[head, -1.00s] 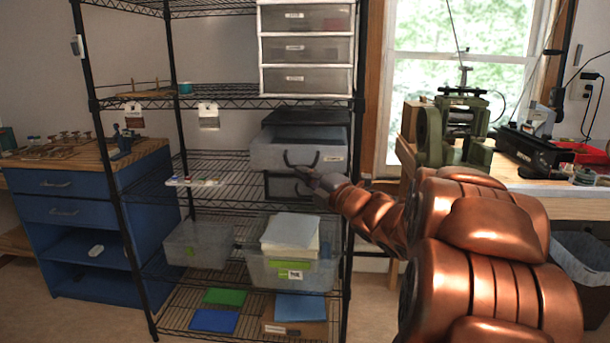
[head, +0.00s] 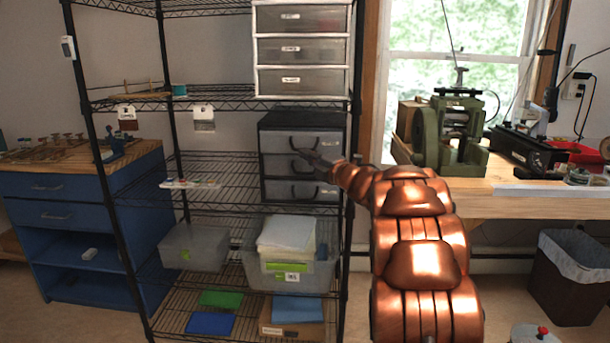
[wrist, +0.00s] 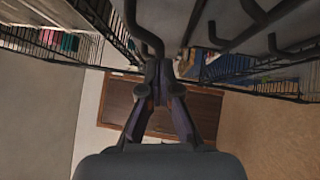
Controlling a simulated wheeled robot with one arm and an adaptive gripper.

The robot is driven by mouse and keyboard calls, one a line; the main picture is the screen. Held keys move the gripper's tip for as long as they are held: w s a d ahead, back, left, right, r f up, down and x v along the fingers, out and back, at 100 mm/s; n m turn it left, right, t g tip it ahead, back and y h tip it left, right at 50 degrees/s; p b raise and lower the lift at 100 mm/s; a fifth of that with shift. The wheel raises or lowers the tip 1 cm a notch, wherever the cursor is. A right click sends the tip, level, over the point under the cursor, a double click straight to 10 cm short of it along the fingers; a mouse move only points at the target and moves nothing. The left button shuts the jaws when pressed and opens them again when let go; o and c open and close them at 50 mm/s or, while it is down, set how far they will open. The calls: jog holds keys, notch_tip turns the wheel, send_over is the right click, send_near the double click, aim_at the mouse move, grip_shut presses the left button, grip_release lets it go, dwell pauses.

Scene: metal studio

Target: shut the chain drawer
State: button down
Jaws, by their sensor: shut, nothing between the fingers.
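A black unit (head: 298,116) with three grey drawers stands on the middle shelf of the rack. Its top drawer (head: 325,143) looks flush with the drawers below. I cannot read the labels, so I cannot tell by name which is the chain drawer. My gripper (head: 308,157) is at the front of the unit, around the height between the top and middle drawers. It covers part of the middle drawer (head: 275,164). In the wrist view my gripper (wrist: 158,78) is shut and empty, close to dark curved handles (wrist: 262,22). I cannot tell whether it touches the front.
Above stands a white-framed drawer set (head: 301,48). A rack post (head: 350,220) stands right of the unit. A workbench (head: 470,200) with a green rolling mill (head: 450,130) is at right.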

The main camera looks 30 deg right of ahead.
jog(key=w+d, duration=0.1)
jog(key=w+d+p, duration=0.1)
jog(key=w, duration=0.1)
jog(key=shift+d+r, duration=0.15)
jog(key=shift+d, duration=0.1)
jog(key=shift+r, duration=0.15)
dwell(0.4)
jog(key=shift+s+a+f+b, duration=0.25)
jog(key=shift+a+f+b, duration=0.1)
jog(key=shift+b, duration=0.35)
jog(key=a+b+v, duration=0.1)
jog(key=a+v, duration=0.1)
jog(key=v, duration=1)
jog(key=shift+s, duration=0.4)
jog(key=shift+w+a+f, duration=0.1)
